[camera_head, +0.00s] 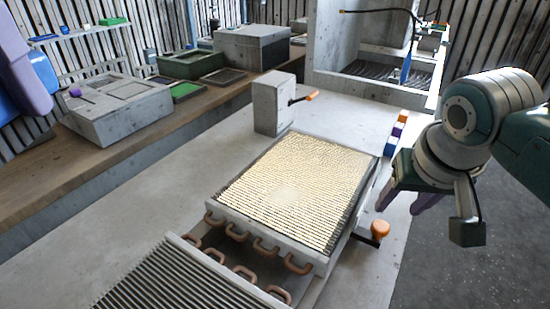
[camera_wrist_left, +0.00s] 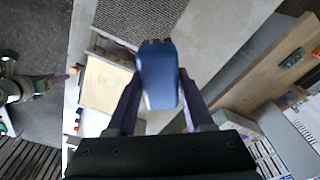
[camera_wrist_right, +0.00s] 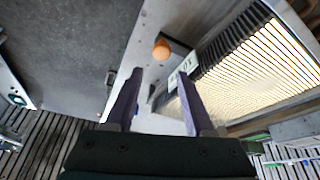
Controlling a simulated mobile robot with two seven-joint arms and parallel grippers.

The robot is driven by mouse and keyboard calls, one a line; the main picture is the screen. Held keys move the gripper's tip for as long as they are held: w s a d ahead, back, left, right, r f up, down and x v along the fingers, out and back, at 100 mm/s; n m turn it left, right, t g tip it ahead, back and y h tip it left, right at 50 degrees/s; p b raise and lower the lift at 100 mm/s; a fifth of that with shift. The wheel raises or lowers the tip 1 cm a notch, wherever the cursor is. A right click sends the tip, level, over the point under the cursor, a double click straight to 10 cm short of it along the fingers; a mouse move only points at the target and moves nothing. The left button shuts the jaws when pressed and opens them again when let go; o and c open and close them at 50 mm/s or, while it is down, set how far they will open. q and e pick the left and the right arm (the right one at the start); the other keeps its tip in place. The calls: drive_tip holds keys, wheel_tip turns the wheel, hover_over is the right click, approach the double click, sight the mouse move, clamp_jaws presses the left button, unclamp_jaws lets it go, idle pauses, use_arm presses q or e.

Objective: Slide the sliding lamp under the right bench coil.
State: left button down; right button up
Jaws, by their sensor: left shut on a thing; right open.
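The right bench coil (camera_head: 295,190) is a finned block with copper bends on its near end; its fins glow pale yellow. The sliding lamp's body is hidden beneath it. An orange knob (camera_head: 380,228), seemingly the lamp's handle, stands at the coil's right side and shows in the right wrist view (camera_wrist_right: 161,49). My right gripper (camera_head: 398,208) is open and empty, near the knob but apart from it; in its wrist view the knob lies beyond the fingertips. My left gripper (camera_wrist_left: 158,88) is shut on a blue comb-like tool (camera_wrist_left: 157,75), away from the coil.
A second, unlit finned coil (camera_head: 175,280) lies at the lower left. A grey block with an orange-tipped lever (camera_head: 272,105) stands behind the lit coil. A strip of coloured blocks (camera_head: 396,133) lies near my right gripper. Bare bench (camera_head: 165,190) is free at left.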

use_arm(q)
drive_tip(key=shift+r, duration=0.5)
use_arm(e)
drive_tip(key=shift+v, duration=1.55)
drive_tip(key=shift+s, duration=0.1)
drive_tip(key=s+a+r+n+y, duration=0.15)
drive_tip(key=s+n, duration=0.25)
drive_tip(key=s, duration=2)
use_arm(q)
wheel_tip(320, 180, up, 35)
drive_tip(key=p, duration=3.5)
use_arm(e)
wheel_tip(320, 180, up, 35)
drive_tip(key=shift+f+g, duration=0.25)
drive_tip(key=shift+g, duration=0.15)
